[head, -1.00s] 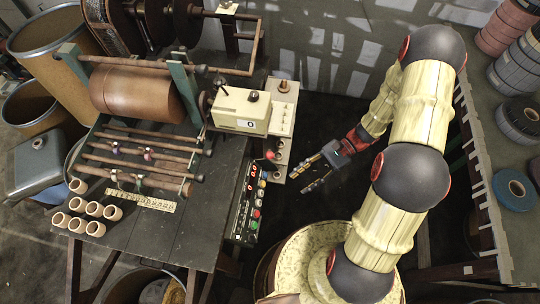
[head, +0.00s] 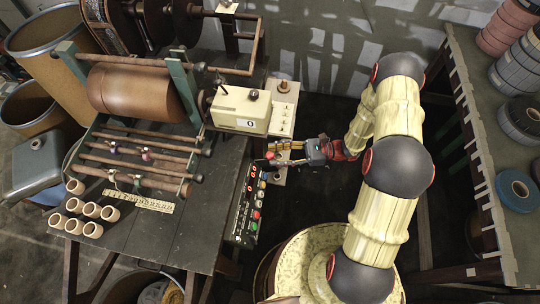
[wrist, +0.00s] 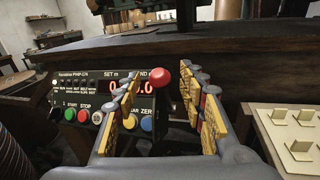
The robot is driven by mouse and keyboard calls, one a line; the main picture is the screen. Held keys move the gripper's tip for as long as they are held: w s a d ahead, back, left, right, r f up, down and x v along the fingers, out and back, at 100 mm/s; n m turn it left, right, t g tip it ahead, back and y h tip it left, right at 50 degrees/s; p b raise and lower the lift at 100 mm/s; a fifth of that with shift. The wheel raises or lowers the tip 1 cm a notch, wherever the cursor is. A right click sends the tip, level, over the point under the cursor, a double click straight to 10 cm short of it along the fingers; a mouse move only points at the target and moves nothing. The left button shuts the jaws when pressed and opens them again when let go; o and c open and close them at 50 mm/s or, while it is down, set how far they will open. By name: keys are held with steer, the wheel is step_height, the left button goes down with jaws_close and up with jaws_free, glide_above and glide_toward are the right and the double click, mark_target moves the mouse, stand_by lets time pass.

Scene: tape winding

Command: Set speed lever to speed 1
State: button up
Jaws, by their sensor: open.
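The speed lever shows as a red ball knob (wrist: 160,76) between my fingertips in the wrist view, standing in front of the right end of the control box's display. In the head view the red knob (head: 269,156) is at the machine table's right edge, just left of my fingertips. My gripper (head: 279,154) is open, with one finger on each side of the knob's line. In the wrist view its fingers (wrist: 164,90) are spread with a gap around the knob, and I see no contact. The lever's shaft and speed marks cannot be made out.
The control box (head: 247,203) with red digits and coloured buttons sits just below the knob. A cream box (head: 240,110) and a panel of small switches (head: 282,120) are above. The winding table (head: 185,235) lies left. A shelf with tape rolls (head: 517,188) stands right.

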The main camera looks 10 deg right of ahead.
steer(key=shift+w+a, duration=0.1)
steer(key=shift+a, duration=1.15)
steer(key=shift+c, duration=1)
jaws_close()
